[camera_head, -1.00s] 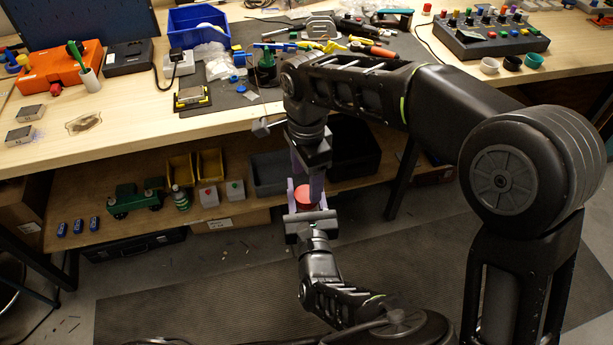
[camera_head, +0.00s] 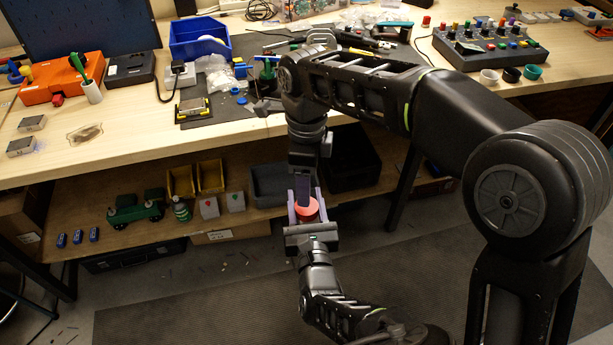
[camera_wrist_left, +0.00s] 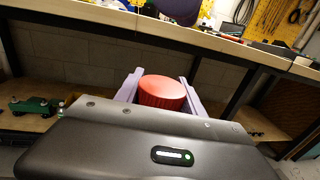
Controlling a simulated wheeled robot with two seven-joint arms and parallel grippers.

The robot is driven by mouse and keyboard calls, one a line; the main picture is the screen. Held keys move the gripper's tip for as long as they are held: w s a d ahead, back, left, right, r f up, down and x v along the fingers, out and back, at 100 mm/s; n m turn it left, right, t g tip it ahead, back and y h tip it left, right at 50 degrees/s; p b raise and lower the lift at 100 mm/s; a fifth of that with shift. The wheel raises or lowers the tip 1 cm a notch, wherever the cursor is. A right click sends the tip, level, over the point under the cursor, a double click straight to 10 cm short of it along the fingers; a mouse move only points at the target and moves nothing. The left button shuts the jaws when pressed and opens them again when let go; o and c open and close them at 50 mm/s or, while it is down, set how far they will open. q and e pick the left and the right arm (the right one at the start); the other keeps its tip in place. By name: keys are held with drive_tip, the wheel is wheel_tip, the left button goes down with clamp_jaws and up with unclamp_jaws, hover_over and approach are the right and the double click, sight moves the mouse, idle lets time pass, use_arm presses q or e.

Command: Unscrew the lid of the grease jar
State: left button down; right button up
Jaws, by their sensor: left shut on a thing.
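My left gripper (camera_head: 306,212) comes up from the bottom of the head view. Its lilac fingers are shut on the red, ribbed, round grease jar (camera_wrist_left: 162,92), which is upright in the left wrist view. The jar's red top also shows in the head view (camera_head: 309,208). My right gripper (camera_head: 303,192) points down from above, its lilac finger seen in front of the red.
The wooden bench (camera_head: 110,148) and its lower shelf (camera_head: 85,238) stand beyond the grippers. The shelf bears a green toy vehicle (camera_head: 135,207), yellow bins (camera_head: 210,177) and dark bins (camera_head: 270,184). The jar is held in front of the shelf, above the floor mat (camera_head: 200,305).

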sight(307, 218)
drive_tip(key=shift+f, duration=3.9)
drive_tip(key=shift+c, duration=0.5)
clamp_jaws()
drive_tip(key=n, duration=0.5)
drive_tip(key=shift+n, duration=0.4)
drive_tip(key=shift+o, duration=0.8)
unclamp_jaws()
